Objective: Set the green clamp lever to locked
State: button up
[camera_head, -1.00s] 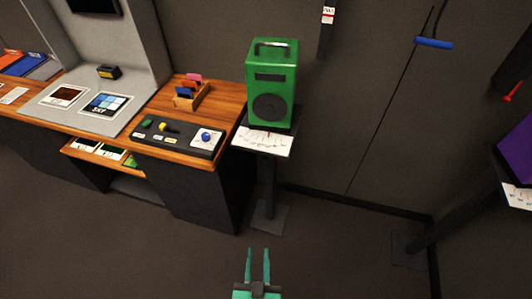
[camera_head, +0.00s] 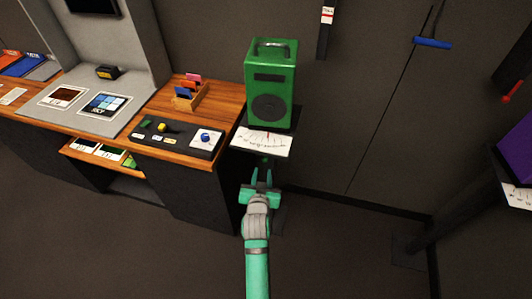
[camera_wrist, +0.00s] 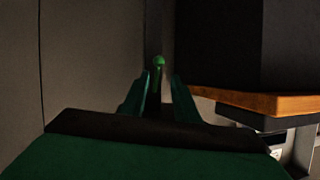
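A small round green knob, which looks like the end of the green clamp lever (camera_wrist: 159,61), shows in the wrist view in front of a dark post. It sits ahead of my gripper (camera_wrist: 160,88), in the gap between the fingertips as seen from the wrist. My gripper is open, with two green fingers apart and nothing between them that I can make out as held. In the head view my gripper (camera_head: 263,174) is at the stand's post, just below the shelf with the green speaker box (camera_head: 271,84). The lever's angle and any contact with it cannot be told.
A wooden desk (camera_head: 217,103) with a dark control panel (camera_head: 178,138) stands left of the stand; its edge (camera_wrist: 250,101) is close on the right in the wrist view. A paper scale card (camera_head: 262,141) lies before the speaker. Open floor lies at front left.

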jog(key=x, duration=0.4)
jog(key=r+x, duration=0.1)
jog(key=x, duration=0.3)
jog(key=w+d+r+x, duration=0.1)
jog(key=x, duration=0.3)
jog(key=shift+w, duration=0.3)
jog(key=shift+a, duration=0.1)
grip_shut()
jog(key=shift+f, duration=0.1)
dwell(1.0)
